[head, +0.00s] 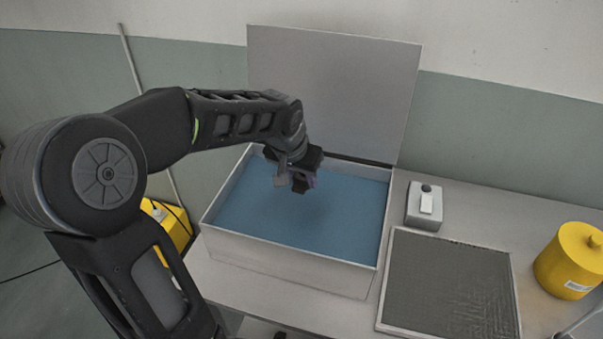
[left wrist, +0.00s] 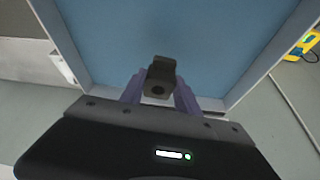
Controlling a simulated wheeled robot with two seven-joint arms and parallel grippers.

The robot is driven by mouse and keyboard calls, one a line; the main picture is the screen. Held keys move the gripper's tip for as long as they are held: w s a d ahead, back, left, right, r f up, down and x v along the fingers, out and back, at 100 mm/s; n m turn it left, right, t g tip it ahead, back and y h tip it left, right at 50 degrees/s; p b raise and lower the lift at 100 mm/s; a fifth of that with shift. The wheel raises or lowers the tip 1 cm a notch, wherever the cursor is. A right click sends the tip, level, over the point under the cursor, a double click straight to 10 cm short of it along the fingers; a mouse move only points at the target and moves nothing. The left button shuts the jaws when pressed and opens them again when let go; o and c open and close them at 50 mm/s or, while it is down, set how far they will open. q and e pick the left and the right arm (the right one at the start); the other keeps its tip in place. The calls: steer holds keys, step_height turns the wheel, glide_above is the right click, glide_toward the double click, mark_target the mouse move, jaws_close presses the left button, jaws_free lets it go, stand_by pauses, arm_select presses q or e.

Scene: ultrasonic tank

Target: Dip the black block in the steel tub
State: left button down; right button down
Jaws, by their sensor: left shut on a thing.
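The steel tub (head: 290,258) stands on the table with its lid (head: 335,85) raised upright at the back. Blue liquid (head: 258,212) fills it below the rim. My left gripper (head: 300,181) is over the tub, towards its back half. In the left wrist view my left gripper (left wrist: 160,90) has its purple fingers shut on the black block (left wrist: 161,68), with the blue liquid beyond it. In the head view the block is mostly hidden by the gripper. I cannot tell whether the block touches the liquid. My right gripper is not in view.
A dark mesh tray (head: 450,285) lies right of the tub. A small grey box (head: 416,219) with a knob stands behind it. A yellow canister (head: 572,262) is at the far right. A yellow case (head: 170,222) is on the floor at left.

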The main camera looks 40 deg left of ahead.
mark_target(300, 184)
arm_select(q)
steer(key=shift+f+b, duration=1)
steer(key=shift+f, duration=0.6)
step_height(300, 184, down, 10)
steer(key=b, duration=0.9)
steer(key=shift+f, duration=0.1)
stand_by(1.1)
steer(key=shift+r+p, duration=3.25)
steer(key=shift+r, duration=1.45)
steer(key=shift+r+p, duration=0.9)
steer(key=shift+r, duration=0.35)
